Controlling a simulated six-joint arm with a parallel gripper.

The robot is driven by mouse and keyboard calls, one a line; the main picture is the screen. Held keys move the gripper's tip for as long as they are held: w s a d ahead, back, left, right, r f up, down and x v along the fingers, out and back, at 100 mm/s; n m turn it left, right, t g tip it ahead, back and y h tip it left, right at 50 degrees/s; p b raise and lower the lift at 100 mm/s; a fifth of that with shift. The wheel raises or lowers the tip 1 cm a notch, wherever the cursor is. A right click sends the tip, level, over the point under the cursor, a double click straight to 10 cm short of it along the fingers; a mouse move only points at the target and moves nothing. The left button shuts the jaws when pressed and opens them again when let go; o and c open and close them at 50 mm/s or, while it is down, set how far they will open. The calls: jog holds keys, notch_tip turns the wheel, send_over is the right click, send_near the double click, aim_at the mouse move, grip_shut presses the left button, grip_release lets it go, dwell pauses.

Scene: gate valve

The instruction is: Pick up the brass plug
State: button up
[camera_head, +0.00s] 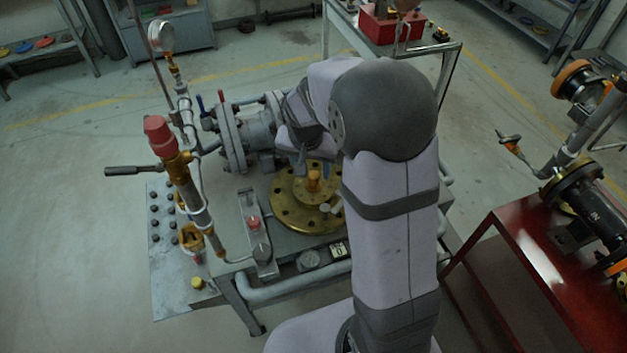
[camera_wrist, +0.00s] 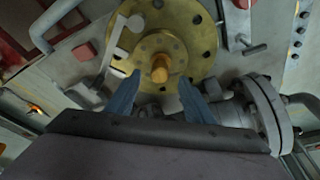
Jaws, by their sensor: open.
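The brass plug (camera_head: 314,180) stands up at the centre of a round brass flange (camera_head: 285,205) on the bench. In the wrist view the plug (camera_wrist: 160,66) shows as an orange-brass stub in the middle of the flange (camera_wrist: 203,30). My gripper (camera_wrist: 159,77) is open, with its two blue fingers apart at lower left and lower right of the plug in that view. Nothing is held between the fingers. Whether the fingertips are level with the plug or short of it I cannot tell. In the head view my arm hides most of the gripper.
A grey flanged valve body (camera_head: 257,125) lies behind the brass flange. A tall pipe with a red cap (camera_head: 160,135) and a gauge (camera_head: 161,37) rise at left. A small lever (camera_wrist: 118,42) sits on the flange. A red bench (camera_head: 535,265) stands at right.

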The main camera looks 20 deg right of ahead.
jog(key=shift+p+x, duration=1)
jog(key=shift+x, duration=1.6)
jog(key=shift+c, duration=0.2)
jog(key=c, duration=1.1)
notch_tip(320, 180, up, 10)
jog(key=shift+r+b, duration=0.1)
jog(key=shift+b, duration=0.9)
jog(key=shift+r, duration=0.15)
notch_tip(320, 180, up, 4)
jog(key=p, duration=0.4)
send_over(313, 175)
jog(key=shift+w+d, duration=0.1)
jog(key=shift+w, duration=0.05)
